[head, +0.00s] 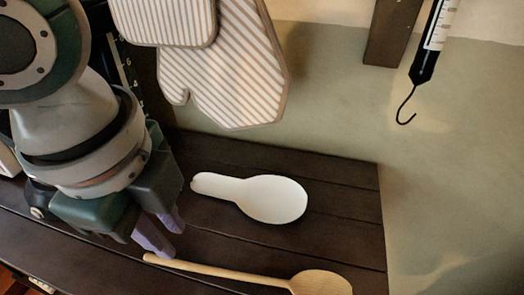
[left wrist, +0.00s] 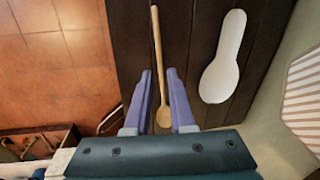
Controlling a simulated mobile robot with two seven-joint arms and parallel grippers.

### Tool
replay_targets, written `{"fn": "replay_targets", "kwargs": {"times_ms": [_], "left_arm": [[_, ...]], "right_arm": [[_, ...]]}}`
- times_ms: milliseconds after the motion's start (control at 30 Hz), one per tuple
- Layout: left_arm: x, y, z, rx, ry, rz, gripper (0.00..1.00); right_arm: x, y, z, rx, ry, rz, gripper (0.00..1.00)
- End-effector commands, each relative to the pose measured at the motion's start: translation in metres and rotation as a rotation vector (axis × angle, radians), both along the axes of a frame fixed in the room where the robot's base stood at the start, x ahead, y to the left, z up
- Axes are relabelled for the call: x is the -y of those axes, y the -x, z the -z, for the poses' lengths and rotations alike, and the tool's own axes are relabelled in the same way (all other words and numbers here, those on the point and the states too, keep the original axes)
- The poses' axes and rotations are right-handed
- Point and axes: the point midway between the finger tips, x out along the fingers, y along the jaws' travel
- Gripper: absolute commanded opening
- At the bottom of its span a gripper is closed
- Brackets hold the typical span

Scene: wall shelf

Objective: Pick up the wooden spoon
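The wooden spoon (head: 225,273) lies on the dark slatted wooden shelf (head: 345,200), near its front edge. Its handle end is at the left, close to my left gripper, and its round bowl is at the right. My left gripper (head: 166,235) is open, with its two purple fingers apart and pointing down near the handle end. In the left wrist view the wooden spoon (left wrist: 157,50) runs lengthwise between the fingers (left wrist: 160,75) as seen from there, its bowl towards the palm. I cannot tell the height of the fingertips above it. My right gripper is not in view.
A white spoon rest (head: 262,198) lies on the shelf behind the wooden spoon. A striped oven mitt (head: 235,75) hangs above the shelf at the back. A hanging scale with a hook (head: 425,70) hangs at the upper right. The shelf's right end is bare.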

Motion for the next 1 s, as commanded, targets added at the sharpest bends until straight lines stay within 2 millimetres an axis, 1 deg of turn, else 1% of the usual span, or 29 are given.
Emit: {"fn": "replay_targets", "kwargs": {"times_ms": [33,200,467,600,700,800,1000], "left_arm": [[-0.001,-0.001,0.008,-0.002,-0.007,0.004,0.22],[0.001,-0.005,0.032,-0.003,-0.007,0.005,0.22],[0.004,-0.010,0.058,-0.003,-0.005,0.005,0.22],[0.008,-0.014,0.081,-0.002,-0.005,0.004,0.22],[0.007,-0.016,0.093,-0.001,-0.006,0.004,0.22],[0.008,-0.017,0.098,0.000,-0.005,0.004,0.22],[0.008,-0.017,0.098,0.001,-0.005,0.005,0.22]], "right_arm": [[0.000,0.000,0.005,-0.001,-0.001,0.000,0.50],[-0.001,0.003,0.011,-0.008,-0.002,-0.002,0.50],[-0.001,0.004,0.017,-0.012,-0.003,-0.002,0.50],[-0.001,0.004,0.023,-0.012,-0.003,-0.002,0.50],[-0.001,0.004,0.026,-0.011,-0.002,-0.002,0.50],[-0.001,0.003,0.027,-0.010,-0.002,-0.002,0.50],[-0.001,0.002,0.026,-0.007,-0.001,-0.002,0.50]]}}
